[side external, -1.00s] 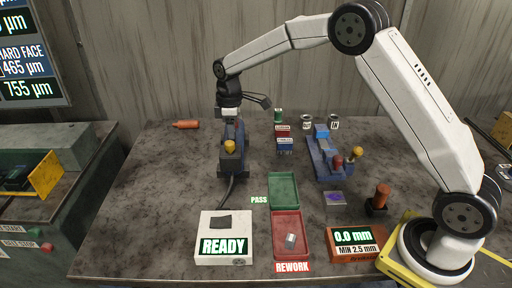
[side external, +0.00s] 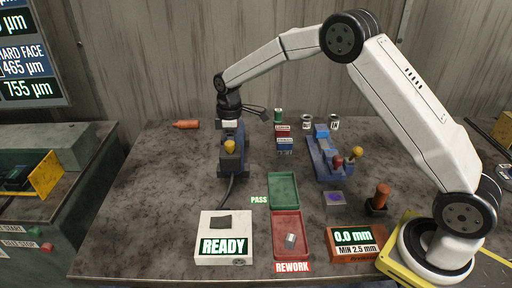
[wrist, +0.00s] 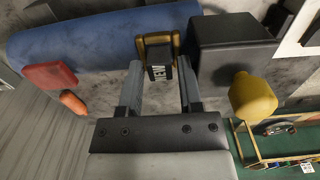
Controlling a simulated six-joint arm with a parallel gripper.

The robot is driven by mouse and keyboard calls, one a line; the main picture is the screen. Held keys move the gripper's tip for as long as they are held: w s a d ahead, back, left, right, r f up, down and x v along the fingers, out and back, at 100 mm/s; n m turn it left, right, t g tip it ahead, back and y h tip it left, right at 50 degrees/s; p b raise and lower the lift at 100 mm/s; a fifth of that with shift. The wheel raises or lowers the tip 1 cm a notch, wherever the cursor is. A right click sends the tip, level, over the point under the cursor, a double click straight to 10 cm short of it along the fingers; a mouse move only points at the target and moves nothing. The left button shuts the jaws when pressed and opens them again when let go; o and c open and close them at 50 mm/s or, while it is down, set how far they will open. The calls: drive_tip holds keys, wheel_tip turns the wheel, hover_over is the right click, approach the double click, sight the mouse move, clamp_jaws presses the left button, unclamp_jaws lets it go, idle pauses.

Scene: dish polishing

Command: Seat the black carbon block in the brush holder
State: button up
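The black carbon block (wrist: 161,73) carries white lettering and shows in the wrist view between my two fingers, at the brass-coloured brush holder (wrist: 141,46). The block's near end sticks out of the holder's frame; how deep it sits I cannot tell. My gripper (wrist: 160,85) is open, with a visible gap between each finger and the block. In the side view my gripper (side external: 230,125) is over the far end of the blue fixture (side external: 240,157). The block and holder cannot be made out there.
A dark box (wrist: 232,43) and a yellow knob (wrist: 253,97) stand close to my right finger. Another blue fixture (side external: 322,162) is to the right. The green PASS tray (side external: 284,205) and red REWORK tray (side external: 288,223) lie in front. The table's left side is mostly clear.

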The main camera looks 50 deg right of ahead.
drive_tip(key=shift+r, duration=0.1)
wheel_tip(320, 180, up, 12)
idle(0.9)
idle(0.5)
drive_tip(key=s+f+m+t, duration=0.1)
drive_tip(key=s+f+m, duration=0.3)
drive_tip(key=s, duration=0.9)
drive_tip(key=s+f+m+t, duration=0.1)
drive_tip(key=s+f+m, duration=0.4)
drive_tip(key=s, duration=0.9)
drive_tip(key=shift+d+f+t, duration=0.2)
drive_tip(key=shift+f+t, duration=0.1)
drive_tip(key=shift+f, duration=0.2)
